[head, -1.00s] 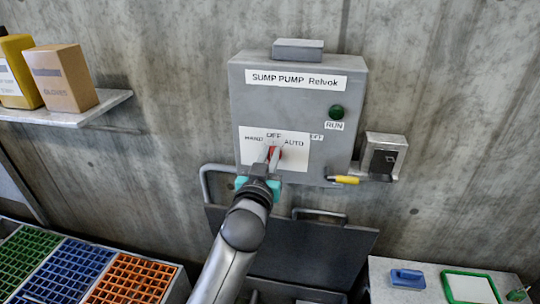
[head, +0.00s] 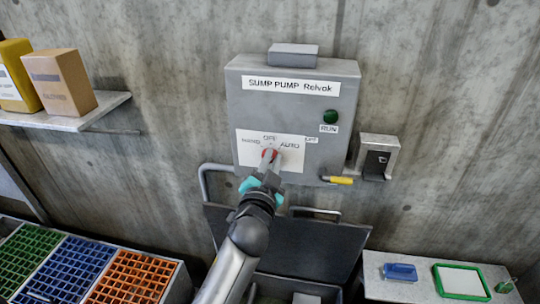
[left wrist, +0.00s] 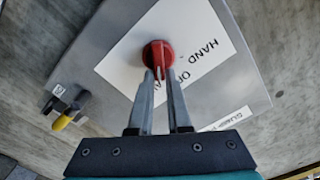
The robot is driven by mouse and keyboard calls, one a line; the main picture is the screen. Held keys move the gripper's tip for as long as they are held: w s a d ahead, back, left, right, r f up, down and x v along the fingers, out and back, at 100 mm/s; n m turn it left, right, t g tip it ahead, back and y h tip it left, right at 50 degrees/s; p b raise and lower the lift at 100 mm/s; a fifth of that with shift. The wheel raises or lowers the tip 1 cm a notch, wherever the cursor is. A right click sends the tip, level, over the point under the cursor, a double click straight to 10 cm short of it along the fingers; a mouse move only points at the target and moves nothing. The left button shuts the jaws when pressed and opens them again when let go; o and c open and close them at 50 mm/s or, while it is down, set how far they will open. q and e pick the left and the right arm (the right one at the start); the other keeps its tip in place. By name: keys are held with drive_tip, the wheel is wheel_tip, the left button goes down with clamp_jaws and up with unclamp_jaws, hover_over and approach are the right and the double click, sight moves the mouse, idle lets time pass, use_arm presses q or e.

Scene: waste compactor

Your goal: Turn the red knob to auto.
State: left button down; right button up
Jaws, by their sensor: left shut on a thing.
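The red knob (head: 270,153) sits on a white label plate low on the grey SUMP PUMP box (head: 300,108). HAND is printed to its left, OFF above it and AUTO to its right. My left gripper (head: 268,160) reaches up from below and is shut on the knob. In the left wrist view, the knob (left wrist: 158,54) shows round and red at the tips of the two fingers (left wrist: 160,74). The fingers hide part of the knob, and I cannot tell which word it points to. My right gripper is not in view.
A green RUN lamp (head: 331,117) is on the box. A yellow-handled lever (head: 340,180) and a small switch box (head: 377,157) are at its right. A dark open lid (head: 290,244) with metal handles lies below. A shelf with boxes (head: 62,82) is at left.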

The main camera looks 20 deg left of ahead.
use_arm(q)
drive_tip(key=shift+m, duration=0.9)
drive_tip(key=c, duration=0.9)
unclamp_jaws()
drive_tip(key=shift+f, duration=0.1)
drive_tip(key=shift+o, duration=0.2)
drive_tip(key=shift+w, duration=0.15)
